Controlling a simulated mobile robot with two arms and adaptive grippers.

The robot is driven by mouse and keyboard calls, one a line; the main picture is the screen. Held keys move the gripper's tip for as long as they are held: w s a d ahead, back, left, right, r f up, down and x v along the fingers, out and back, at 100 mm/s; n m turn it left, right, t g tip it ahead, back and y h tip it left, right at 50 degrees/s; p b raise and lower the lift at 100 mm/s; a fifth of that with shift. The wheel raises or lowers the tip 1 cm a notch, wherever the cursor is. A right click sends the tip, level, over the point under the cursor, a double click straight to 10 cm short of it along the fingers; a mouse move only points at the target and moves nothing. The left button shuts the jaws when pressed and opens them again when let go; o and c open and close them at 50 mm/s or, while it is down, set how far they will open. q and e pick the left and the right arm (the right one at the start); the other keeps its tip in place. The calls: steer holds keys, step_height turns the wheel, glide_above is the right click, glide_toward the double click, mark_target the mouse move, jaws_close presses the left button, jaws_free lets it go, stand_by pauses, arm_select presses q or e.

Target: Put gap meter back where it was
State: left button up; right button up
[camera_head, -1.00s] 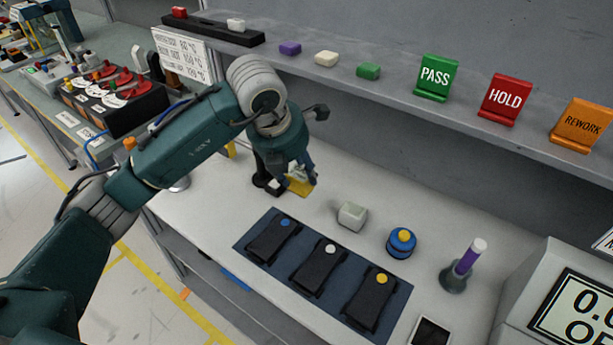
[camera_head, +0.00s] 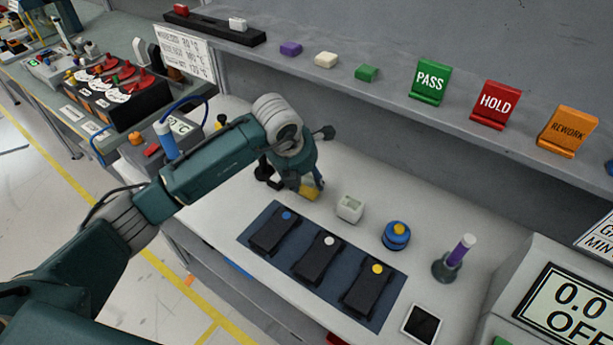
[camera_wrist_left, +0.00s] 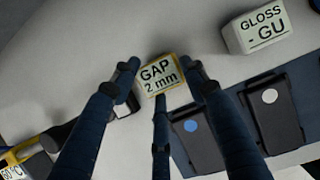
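The gap meter is a small white block with a yellow edge, marked "GAP 2 mm" in the left wrist view (camera_wrist_left: 158,76). In the head view only its yellow part (camera_head: 309,193) shows below my left gripper (camera_head: 302,186). The fingers of my left gripper (camera_wrist_left: 160,72) close around the gap meter from both sides and the near side. It is at or just above the white bench top; I cannot tell whether it touches. The white gloss meter (camera_head: 350,209) stands to its right, also in the left wrist view (camera_wrist_left: 257,27). My right gripper is out of view.
A dark blue mat (camera_head: 252,236) with several black devices lies in front. A blue round device with a yellow top (camera_head: 396,236) and a purple-and-white stick on a stand (camera_head: 456,256) are further right. A black object (camera_head: 264,171) stands close left of the gripper.

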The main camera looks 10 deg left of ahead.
arm_select(q)
steer(key=o, duration=0.3)
steer(key=shift+b+v, duration=1.3)
steer(key=shift+v, duration=4.75)
